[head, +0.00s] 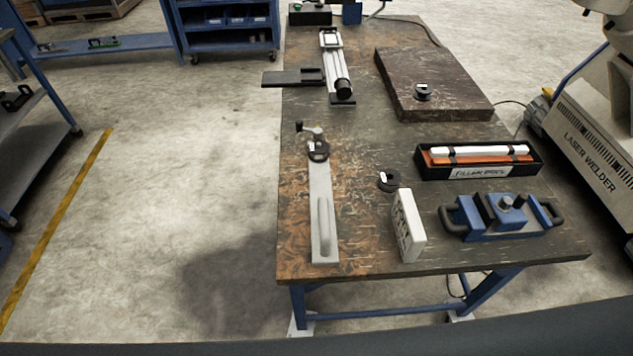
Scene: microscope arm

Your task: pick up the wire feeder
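No label in the head view marks the wire feeder, so I cannot be sure which item it is. A long flat silver bar with a raised handle (322,215) lies along the left side of the workbench (350,150). A black round part (318,151) and a small knob sit at its far end. Farther back, a white and black device with a cylindrical end (335,65) lies near the left edge, with a dark flat plate (293,78) jutting past the edge. Neither of my grippers is in view.
A blue clamp-like fixture with black handles (505,218), a white box (409,225), a filler rods tray (480,172), a small black disc (388,181) and a dark slab (433,82) occupy the bench. A laser welder (590,145) stands right. Floor at left is clear.

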